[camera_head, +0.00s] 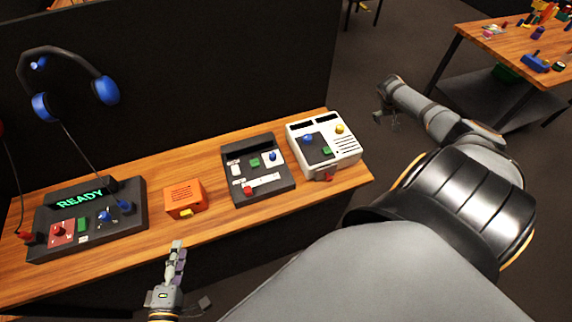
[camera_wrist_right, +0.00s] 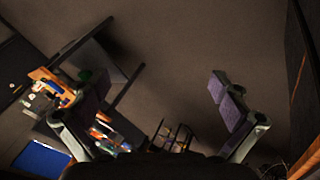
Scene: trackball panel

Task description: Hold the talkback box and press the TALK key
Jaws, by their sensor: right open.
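An orange box (camera_head: 184,194) with dark lettering on top and a yellow key (camera_head: 186,212) at its front stands on the wooden desk. It looks like the talkback box, but its lettering is too small to read. My left gripper (camera_head: 179,262) is in front of the desk's front edge, below and apart from the orange box. Its purple pads show, but the gap between its fingers is unclear. My right gripper (camera_head: 388,118) is out past the desk's right end, over the floor. In the right wrist view its two fingers (camera_wrist_right: 165,108) are spread, with nothing between them.
Left of the orange box is a black panel (camera_head: 133,187) showing READY. Right of it are a dark panel (camera_head: 268,191) and a white panel (camera_head: 348,158). A headset (camera_head: 72,75) hangs on the dark partition (camera_head: 200,70). Another table (camera_head: 480,48) with small items stands far right.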

